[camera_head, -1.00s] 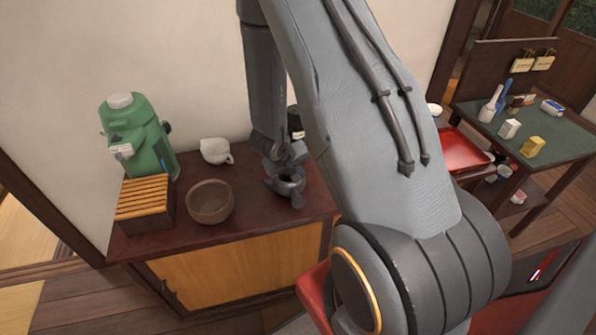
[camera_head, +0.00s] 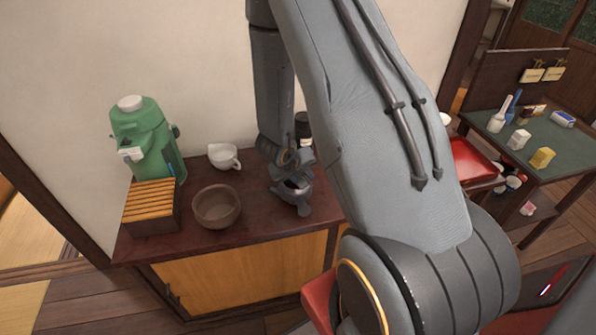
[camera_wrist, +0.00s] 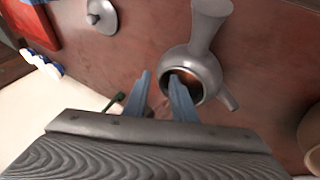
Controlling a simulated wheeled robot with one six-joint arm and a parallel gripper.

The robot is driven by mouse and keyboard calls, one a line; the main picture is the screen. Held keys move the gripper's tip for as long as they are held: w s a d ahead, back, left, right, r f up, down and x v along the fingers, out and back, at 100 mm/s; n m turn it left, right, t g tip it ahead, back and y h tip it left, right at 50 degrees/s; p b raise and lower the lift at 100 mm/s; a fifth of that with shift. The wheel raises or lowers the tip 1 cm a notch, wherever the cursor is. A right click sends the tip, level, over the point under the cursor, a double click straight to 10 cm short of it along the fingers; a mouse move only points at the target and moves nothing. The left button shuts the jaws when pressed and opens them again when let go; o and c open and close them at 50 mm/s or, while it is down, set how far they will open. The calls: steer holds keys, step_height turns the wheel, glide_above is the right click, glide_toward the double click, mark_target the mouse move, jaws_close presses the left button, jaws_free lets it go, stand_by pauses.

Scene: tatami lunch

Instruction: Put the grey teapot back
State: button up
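The grey teapot (camera_head: 297,190) stands upright on the dark red cabinet top (camera_head: 255,220), right of the brown bowl. In the wrist view the teapot (camera_wrist: 205,62) has no lid on; its round mouth shows a brown inside, its handle points up in the picture and its spout lower right. My gripper (camera_wrist: 162,85) is open, its two blue-grey fingertips apart. The right fingertip overlaps the teapot's mouth and the left one is outside the rim; whether they touch it I cannot tell. In the head view my gripper (camera_head: 289,160) is right above the teapot and partly hides it.
A brown bowl (camera_head: 217,206), a white cup (camera_head: 223,156), a slatted wooden box (camera_head: 152,208) and a green flask (camera_head: 146,140) stand to the left. A dark jar (camera_head: 303,127) is behind. A small grey knobbed disc (camera_wrist: 102,16), perhaps a lid, lies apart from the teapot.

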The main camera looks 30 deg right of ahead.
mark_target(294, 199)
steer(key=s+a+r+n+t+y, duration=0.2)
steer(key=a+r+y, duration=0.4)
steer(key=a+r, duration=1.15)
steer(key=s+r+g, duration=0.3)
steer(key=s+r, duration=0.1)
steer(key=s, duration=0.7)
steer(key=shift+s+d+r, duration=0.15)
steer(key=shift+s, duration=0.05)
steer(key=shift+g, duration=0.3)
step_height(294, 199, down, 4)
steer(key=b, duration=0.3)
